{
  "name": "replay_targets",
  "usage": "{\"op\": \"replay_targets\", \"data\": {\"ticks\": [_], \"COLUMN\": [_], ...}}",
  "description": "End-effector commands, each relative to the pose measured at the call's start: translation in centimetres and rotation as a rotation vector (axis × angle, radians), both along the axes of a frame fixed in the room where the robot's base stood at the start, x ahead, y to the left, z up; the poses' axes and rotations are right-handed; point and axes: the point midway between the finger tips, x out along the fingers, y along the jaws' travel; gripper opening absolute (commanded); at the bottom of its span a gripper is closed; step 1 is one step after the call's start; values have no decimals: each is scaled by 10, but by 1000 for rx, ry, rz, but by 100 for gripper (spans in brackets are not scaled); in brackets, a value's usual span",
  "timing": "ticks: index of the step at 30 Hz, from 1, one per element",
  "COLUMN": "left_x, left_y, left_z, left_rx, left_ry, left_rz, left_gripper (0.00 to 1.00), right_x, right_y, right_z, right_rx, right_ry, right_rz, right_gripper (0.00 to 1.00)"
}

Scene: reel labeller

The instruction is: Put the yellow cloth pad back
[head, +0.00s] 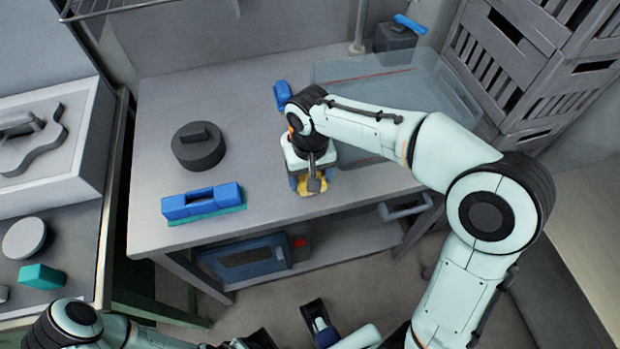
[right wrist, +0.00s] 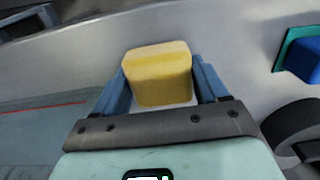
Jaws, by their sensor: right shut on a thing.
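The yellow cloth pad (head: 313,186) is at the front part of the grey table in the head view, mostly under my right gripper (head: 308,182). In the right wrist view the pad (right wrist: 160,75) sits between the two blue fingers of my right gripper (right wrist: 160,92), which is shut on it. I cannot tell whether the pad touches the table top. My left arm lies low at the bottom left of the head view. Its gripper (head: 320,325) is partly cut off at the bottom edge, and its opening is unclear.
A blue block with a teal base (head: 203,204) and a dark round weight (head: 198,147) stand on the table (head: 250,205), left of my right gripper. A clear bin (head: 450,85) is behind my right arm. A small blue object (head: 282,95) stands behind the gripper. Grey crates (head: 510,60) stack at right.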

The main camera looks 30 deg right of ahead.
Motion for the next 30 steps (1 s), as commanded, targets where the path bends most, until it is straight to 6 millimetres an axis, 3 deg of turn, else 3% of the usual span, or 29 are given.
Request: {"op": "replay_targets", "data": {"ticks": [3,15,16,18,26,30], "left_x": [1,1,1,1,1,0], "left_y": [0,0,0,0,0,0], "left_z": [-2,-4,-3,-3,-3,0], "left_rx": [0,1,1,1,1,-1], "left_ry": [-3,-5,-6,-5,-5,-1], "left_rz": [0,1,1,1,1,0], "left_gripper": [43,43,43,43,43,43], "right_x": [0,0,0,0,0,1], "right_y": [0,0,0,0,0,0], "right_z": [-11,-15,-14,-14,-13,-4], "right_rx": [0,0,0,0,0,0], "right_ry": [0,0,0,0,0,-3], "right_rz": [-1,-1,-1,-1,0,0], "right_gripper": [44,44,83,98,98,98]}}
